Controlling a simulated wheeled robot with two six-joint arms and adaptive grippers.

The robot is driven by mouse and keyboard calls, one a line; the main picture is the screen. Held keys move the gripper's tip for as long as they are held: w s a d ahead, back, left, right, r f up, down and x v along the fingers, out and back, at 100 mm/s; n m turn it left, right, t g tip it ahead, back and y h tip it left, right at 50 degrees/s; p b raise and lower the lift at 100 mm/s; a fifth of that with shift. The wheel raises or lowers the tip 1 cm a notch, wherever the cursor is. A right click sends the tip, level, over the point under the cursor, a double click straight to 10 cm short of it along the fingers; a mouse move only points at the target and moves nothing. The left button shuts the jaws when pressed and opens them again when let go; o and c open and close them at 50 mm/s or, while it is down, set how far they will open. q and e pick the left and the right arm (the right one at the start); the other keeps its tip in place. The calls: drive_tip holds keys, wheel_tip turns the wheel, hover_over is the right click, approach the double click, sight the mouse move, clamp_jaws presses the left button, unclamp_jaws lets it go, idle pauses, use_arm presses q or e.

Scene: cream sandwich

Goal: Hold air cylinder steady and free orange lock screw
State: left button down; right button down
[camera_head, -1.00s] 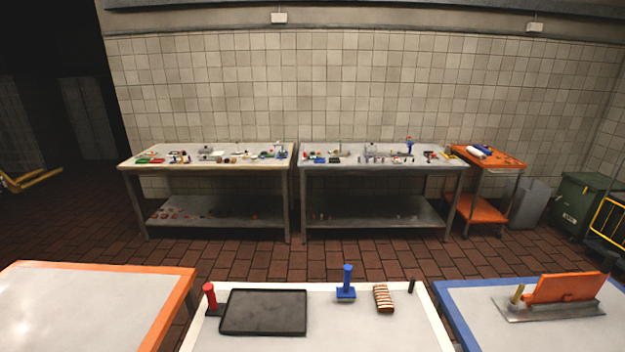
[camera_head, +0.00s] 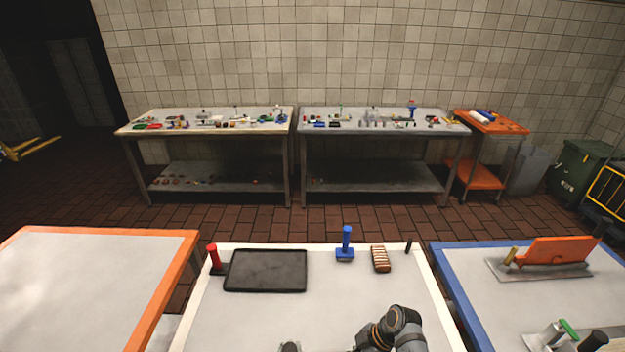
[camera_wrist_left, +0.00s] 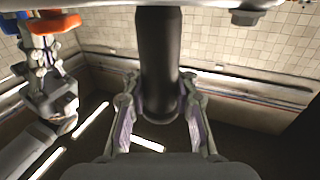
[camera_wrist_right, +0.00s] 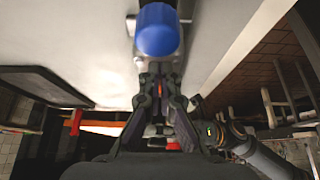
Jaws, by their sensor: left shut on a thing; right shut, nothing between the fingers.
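A black air cylinder (camera_wrist_left: 160,60) stands between the fingers of my left gripper (camera_wrist_left: 160,88) in the left wrist view; the gripper is shut on it. At the upper left of that view is an orange part (camera_wrist_left: 50,22), likely the lock screw. My right gripper (camera_wrist_left: 42,62) is close below it; whether they touch is unclear. In the right wrist view my right gripper (camera_wrist_right: 162,76) is shut and empty, just below a blue rounded cap (camera_wrist_right: 158,30). The head view shows neither the cylinder nor the screw clearly.
The white-rimmed table (camera_head: 330,290) holds a black tray (camera_head: 265,270), a red-handled tool (camera_head: 213,257), a blue-handled stamp (camera_head: 346,246) and a striped block (camera_head: 380,259) near its far edge. A blue-rimmed table (camera_head: 480,295) stands right, an orange-rimmed one (camera_head: 90,290) left.

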drive_tip(key=shift+w, duration=0.75)
drive_tip(key=shift+w+a, duration=0.15)
drive_tip(key=shift+w, duration=0.05)
wheel_tip(320, 180, up, 6)
drive_tip(key=shift+d, duration=0.45)
idle(0.6)
drive_tip(key=s+f, duration=0.3)
drive_tip(key=f, duration=0.3)
drive_tip(key=shift+s+a, duration=0.2)
idle(0.4)
